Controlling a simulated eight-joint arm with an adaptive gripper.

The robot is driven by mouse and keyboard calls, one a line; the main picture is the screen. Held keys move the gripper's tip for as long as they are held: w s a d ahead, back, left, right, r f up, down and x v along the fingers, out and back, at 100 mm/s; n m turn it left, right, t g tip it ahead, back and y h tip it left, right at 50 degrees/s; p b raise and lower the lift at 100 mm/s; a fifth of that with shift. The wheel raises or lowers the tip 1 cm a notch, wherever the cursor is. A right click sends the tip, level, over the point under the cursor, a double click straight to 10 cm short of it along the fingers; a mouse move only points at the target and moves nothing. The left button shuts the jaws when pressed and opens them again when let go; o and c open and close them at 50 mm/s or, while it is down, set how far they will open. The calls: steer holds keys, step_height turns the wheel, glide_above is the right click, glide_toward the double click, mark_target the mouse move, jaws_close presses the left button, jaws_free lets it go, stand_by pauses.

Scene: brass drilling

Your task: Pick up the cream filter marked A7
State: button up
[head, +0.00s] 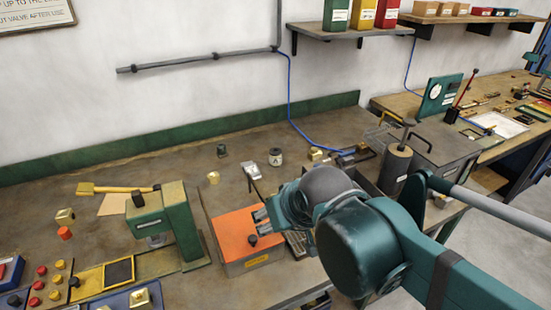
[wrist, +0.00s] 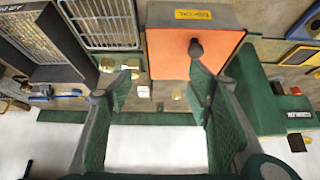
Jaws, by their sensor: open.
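I cannot read an A7 mark on anything, so I cannot tell for sure which thing is the cream filter. A small cream-yellow piece (head: 213,177) stands on the bench behind the orange-topped box. A short round piece with a pale face (head: 276,156) stands further right, near a silvery piece (head: 249,171). My gripper (head: 261,221) shows over the orange-topped box in the head view. In the wrist view my gripper (wrist: 162,76) has its two fingers wide apart, with nothing held between them. A small pale piece (wrist: 142,92) shows between the fingers.
The orange-topped box (head: 238,236) with a black knob stands in front. A green press (head: 178,222) stands to its left. A brass block (head: 316,154) and a dark canister (head: 395,170) are to the right. The bench's back left is mostly clear (head: 120,172).

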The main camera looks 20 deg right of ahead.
steer(key=w+d+r+m+p, duration=0.25)
steer(key=w+r, duration=0.25)
steer(key=w, duration=0.5)
steer(key=m+g+h+p, duration=0.35)
steer(key=m+p, duration=0.25)
steer(key=p, duration=0.5)
glide_above(275, 152)
steer(key=s+a, duration=0.2)
steer(key=shift+n+y, duration=0.25)
steer(key=shift+y, duration=0.2)
steer(key=f, duration=1.3)
steer(key=shift+w+d, duration=0.2)
steer(key=shift+w, duration=0.05)
steer(key=shift+f, duration=0.1)
steer(key=shift+x, duration=1.3)
